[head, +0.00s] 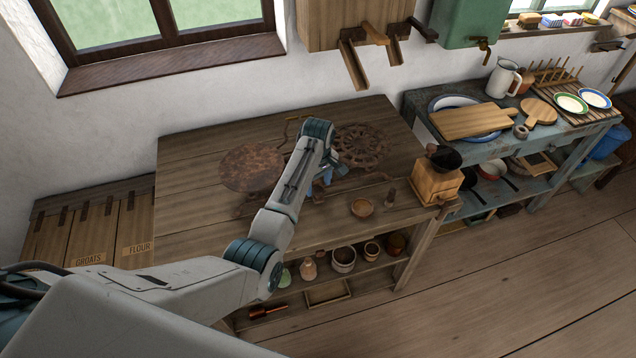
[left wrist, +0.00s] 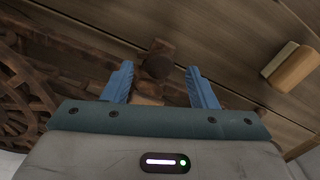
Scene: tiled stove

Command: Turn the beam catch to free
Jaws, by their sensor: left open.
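A table scale stands on the wooden table, with a round rusty plate (head: 252,168) on the left and a dark openwork round plate (head: 362,146) on the right. My left gripper (head: 326,178) is low over the scale between the two plates. Its blue fingers are open in the left wrist view (left wrist: 160,85). A dark round knob (left wrist: 158,66) on brown wooden-looking parts shows between and just beyond the fingertips, not gripped. It may be the beam catch; I cannot tell its setting. My forearm and gripper hide the middle of the scale in the head view.
A small bowl (head: 362,207) and a coffee mill (head: 437,180) are on the table to the right. A wooden block (left wrist: 292,66) lies right of the fingers in the wrist view. A wall cabinet (head: 345,18) hangs above. The table's left part is clear.

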